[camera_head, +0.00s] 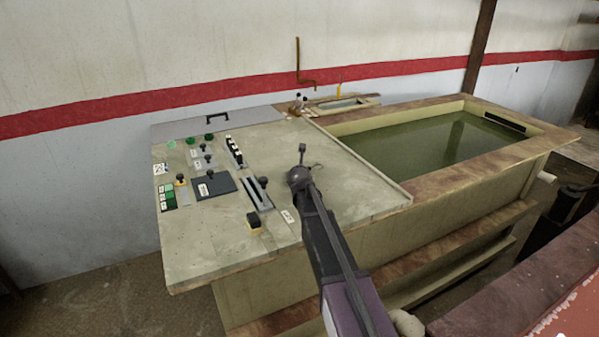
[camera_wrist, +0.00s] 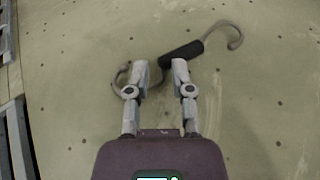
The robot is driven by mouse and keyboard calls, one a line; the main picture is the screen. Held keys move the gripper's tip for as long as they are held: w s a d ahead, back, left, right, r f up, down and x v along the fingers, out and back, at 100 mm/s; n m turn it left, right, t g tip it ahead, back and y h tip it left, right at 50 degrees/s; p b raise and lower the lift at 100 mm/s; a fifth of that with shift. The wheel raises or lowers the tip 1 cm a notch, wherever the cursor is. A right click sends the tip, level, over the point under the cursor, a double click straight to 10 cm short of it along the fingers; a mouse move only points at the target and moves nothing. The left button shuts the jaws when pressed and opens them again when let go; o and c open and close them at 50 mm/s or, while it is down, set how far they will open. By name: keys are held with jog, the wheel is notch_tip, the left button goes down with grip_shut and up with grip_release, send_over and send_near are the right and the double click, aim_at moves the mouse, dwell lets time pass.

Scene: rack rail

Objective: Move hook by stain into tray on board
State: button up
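The hook (camera_wrist: 182,53) lies on the pale, worn panel top in the wrist view. It has a black grip in the middle and grey curved ends. In the head view only a thin dark curve of it (camera_head: 316,165) shows beside my gripper. My gripper (camera_wrist: 160,68) is open above the panel, its two fingertips apart and close to the hook's black grip and left arm. Whether they touch it I cannot tell. My gripper (camera_head: 302,165) hides part of the hook in the head view. A shallow pale tray (camera_head: 368,99) sits on the brown board at the back.
Levers, switches and a dark plate (camera_head: 213,187) fill the panel's left half. A black lever slot (camera_head: 258,192) stands left of my gripper. A tank of green liquid (camera_head: 430,138) with a raised rim lies to the right. The panel right of my gripper is clear.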

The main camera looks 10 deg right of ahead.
jog(key=shift+s+r, duration=0.1)
jog(key=shift+r, duration=0.05)
dwell(0.3)
jog(key=p+v, duration=0.5)
jog(key=v, duration=0.6)
jog(key=shift+s+r, duration=0.15)
jog(key=shift+s, duration=0.25)
